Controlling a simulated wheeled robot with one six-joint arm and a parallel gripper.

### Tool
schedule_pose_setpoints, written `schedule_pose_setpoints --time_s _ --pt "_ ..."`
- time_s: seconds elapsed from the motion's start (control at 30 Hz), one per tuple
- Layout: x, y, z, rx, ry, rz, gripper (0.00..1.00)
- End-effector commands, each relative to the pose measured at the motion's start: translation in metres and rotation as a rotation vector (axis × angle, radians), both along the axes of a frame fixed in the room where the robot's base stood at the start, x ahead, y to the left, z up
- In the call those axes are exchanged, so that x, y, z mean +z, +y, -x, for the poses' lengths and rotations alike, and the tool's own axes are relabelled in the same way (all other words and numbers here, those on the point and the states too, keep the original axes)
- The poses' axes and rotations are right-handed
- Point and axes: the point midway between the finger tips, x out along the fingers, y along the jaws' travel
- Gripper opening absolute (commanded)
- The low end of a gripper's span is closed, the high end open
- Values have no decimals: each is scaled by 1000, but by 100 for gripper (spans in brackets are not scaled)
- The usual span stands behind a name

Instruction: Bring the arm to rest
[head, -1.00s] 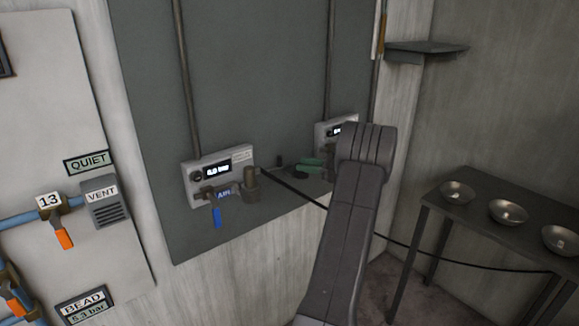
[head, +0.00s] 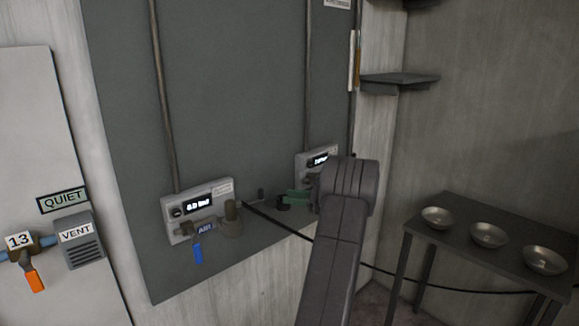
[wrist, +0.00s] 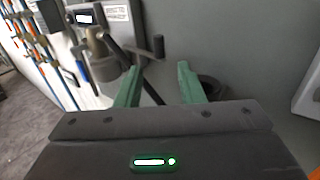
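My arm (head: 338,245) rises from the bottom of the head view and bends at the top in front of the grey wall board. My gripper (wrist: 158,68) shows two green fingers standing apart in the wrist view, with nothing clearly held between them. A dark hose runs behind the gap. In the head view the green fingers (head: 298,196) show just left of the arm's bend, close to the board; whether they touch anything there cannot be told.
The AIR gauge box (head: 197,210) with a blue lever (head: 197,253) is on the board, left of my gripper. A second gauge box (head: 313,162) is partly behind my arm. A black hose (head: 400,277) runs right past a table (head: 440,244) with three metal bowls. A shelf (head: 400,80) juts out above.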

Motion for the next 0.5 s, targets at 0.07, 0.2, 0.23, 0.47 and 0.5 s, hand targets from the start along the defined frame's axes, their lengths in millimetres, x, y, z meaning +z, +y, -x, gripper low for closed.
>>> schedule_pose_setpoints --time_s 0.07,0.2,0.23,0.47,0.5 --pt "2 17 -4 3 0 0 35" --pt "2 45 -10 3 1 -1 35" --pt "2 50 -12 3 1 -1 35" --pt "2 88 -21 2 0 0 35" --pt "1 92 -22 2 0 0 35"
